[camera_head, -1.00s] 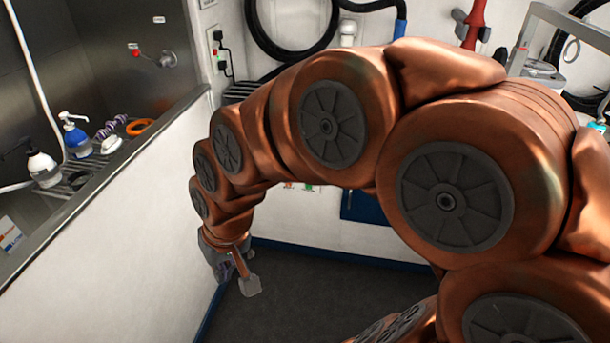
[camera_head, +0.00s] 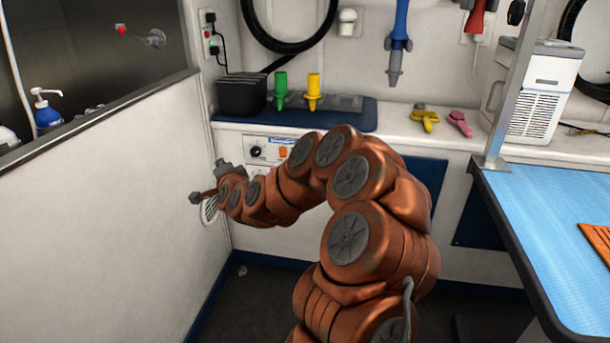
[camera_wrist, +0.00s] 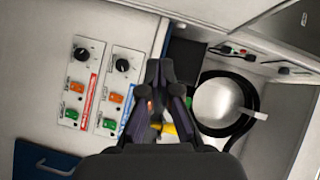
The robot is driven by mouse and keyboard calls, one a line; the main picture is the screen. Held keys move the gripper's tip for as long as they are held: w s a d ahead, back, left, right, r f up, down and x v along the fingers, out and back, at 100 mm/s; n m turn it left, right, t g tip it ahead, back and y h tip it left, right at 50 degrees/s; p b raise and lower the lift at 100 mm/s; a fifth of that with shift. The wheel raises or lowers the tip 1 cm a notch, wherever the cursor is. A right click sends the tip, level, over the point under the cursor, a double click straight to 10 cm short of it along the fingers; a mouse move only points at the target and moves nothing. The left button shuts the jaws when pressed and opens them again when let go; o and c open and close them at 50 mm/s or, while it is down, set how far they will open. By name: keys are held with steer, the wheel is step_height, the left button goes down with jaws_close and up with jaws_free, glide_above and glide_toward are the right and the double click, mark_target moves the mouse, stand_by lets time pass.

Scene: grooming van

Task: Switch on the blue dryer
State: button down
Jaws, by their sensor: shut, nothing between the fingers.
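The blue dryer (camera_head: 399,42) hangs on the back wall. Below the counter is a control panel (camera_head: 268,150) with a black knob and an orange switch, partly hidden by my arm. The wrist view shows two panels side by side, each with a knob, an orange switch and a green switch. One (camera_wrist: 80,82) has a red label; the other (camera_wrist: 118,90) has what looks like a blue label and is nearer my gripper. My gripper (camera_wrist: 160,70) is shut and empty, right of both panels there. In the head view, my gripper (camera_head: 205,184) is beside the white partition, touching no switch visibly.
The white partition (camera_head: 110,210) stands close on the left. Above the panels, the counter bears a green nozzle (camera_head: 281,88), a yellow nozzle (camera_head: 313,90) and a black box (camera_head: 241,95). A blue-topped table (camera_head: 560,220) is at the right. A red dryer (camera_head: 478,18) hangs farther right.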

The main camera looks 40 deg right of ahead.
steer(key=s+d+f+m+g+h+b, duration=0.1)
steer(key=s+d+f+m+h+b, duration=0.1)
steer(key=d, duration=0.4)
steer(key=s+d+f+m+g+h+b, duration=0.1)
steer(key=s+d+f+m+h+b, duration=0.1)
steer(key=d+f+m+h, duration=0.3)
steer(key=s+d+f+m+g+h+b, duration=0.2)
steer(key=s+d+f+m+h+b, duration=0.1)
steer(key=d, duration=0.6)
steer(key=shift+s+d+f+m+h, duration=0.2)
steer(key=shift+s+f+m+h, duration=0.3)
steer(key=shift+f, duration=0.3)
steer(key=b+x, duration=0.4)
steer(key=x, duration=1)
steer(key=shift+f+b, duration=0.2)
steer(key=shift+b, duration=0.1)
